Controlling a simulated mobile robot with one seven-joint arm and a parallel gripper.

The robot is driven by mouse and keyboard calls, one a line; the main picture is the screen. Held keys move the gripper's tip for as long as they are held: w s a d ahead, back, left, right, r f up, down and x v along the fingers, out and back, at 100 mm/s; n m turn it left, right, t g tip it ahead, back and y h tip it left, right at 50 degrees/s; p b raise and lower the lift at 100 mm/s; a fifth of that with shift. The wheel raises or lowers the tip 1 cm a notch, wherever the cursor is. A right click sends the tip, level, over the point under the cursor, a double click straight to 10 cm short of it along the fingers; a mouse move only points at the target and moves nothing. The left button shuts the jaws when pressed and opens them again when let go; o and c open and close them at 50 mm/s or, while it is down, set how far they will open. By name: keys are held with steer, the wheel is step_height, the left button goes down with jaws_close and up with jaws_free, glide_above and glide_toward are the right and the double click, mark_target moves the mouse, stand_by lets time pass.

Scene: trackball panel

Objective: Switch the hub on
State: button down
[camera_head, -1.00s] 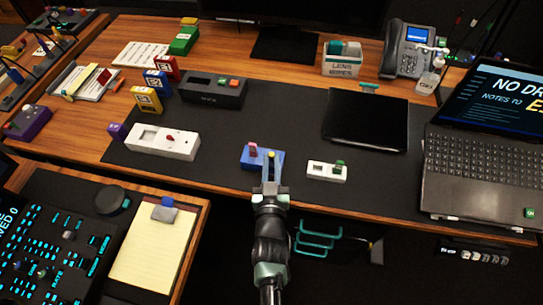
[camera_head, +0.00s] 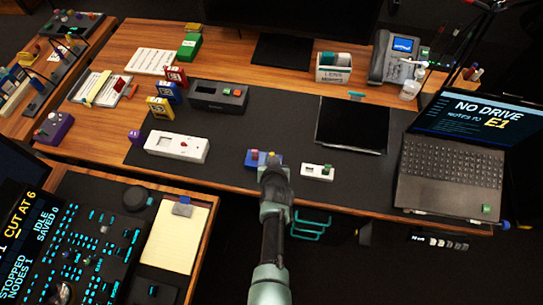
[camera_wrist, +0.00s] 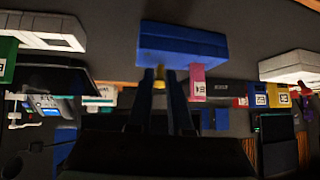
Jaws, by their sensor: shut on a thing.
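A small blue box (camera_head: 249,160) sits near the front edge of the black desk mat. It carries a pink tab and a yellow knob. In the wrist view, the blue box (camera_wrist: 180,42) shows upside down, with the pink tab (camera_wrist: 197,82) beside my fingers. My gripper (camera_head: 270,168) reaches the box's front from above. In the wrist view, my gripper (camera_wrist: 162,92) is shut on the yellow knob (camera_wrist: 160,74), which shows between the fingertips. My arm hides part of the box in the head view, and the knob's exact setting cannot be told.
A white unit (camera_head: 160,146) with a red knob lies left of the blue box. A dark unit (camera_head: 205,95), a black pad (camera_head: 350,122) and a laptop (camera_head: 430,175) lie farther off.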

steer(key=shift+w+g, duration=0.1)
steer(key=shift+g, duration=0.2)
steer(key=c, duration=0.8)
jaws_free()
steer(key=shift+c, duration=0.2)
steer(key=shift+r, duration=0.1)
steer(key=p+v, duration=0.4)
steer(key=v, duration=0.9)
steer(key=shift+w+d, duration=0.1)
